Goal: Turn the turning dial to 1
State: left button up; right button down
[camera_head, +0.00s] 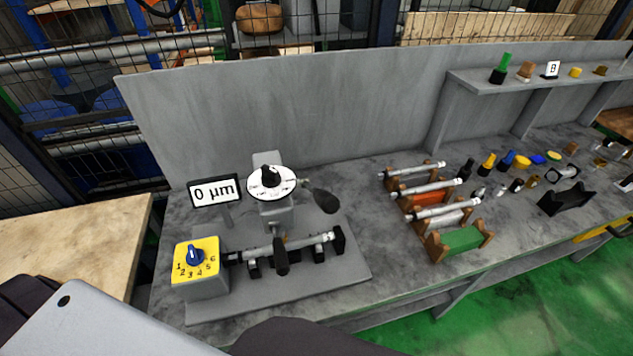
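The turning dial is a blue knob (194,256) on top of a yellow-faced box (197,276) at the front left of the grinder. The numbers 1 to 6 run around the knob, with 1 at its left and 6 at its right. A small pale mark shows on the knob, but I cannot tell which number it points to. Nothing touches the knob. Neither of my grippers is in view; only grey and dark parts of my own body or arms show along the bottom edge.
The grinder (350,283) has a shaft, a round white dial (271,183) and black-ended handles. A display (215,191) reads 0 µm. Wooden racks (462,242) with shafts stand to the right, before small parts. A grey wall (300,110) closes the back.

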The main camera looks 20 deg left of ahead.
aim_at(195, 256)
jog(key=u, duration=1.1)
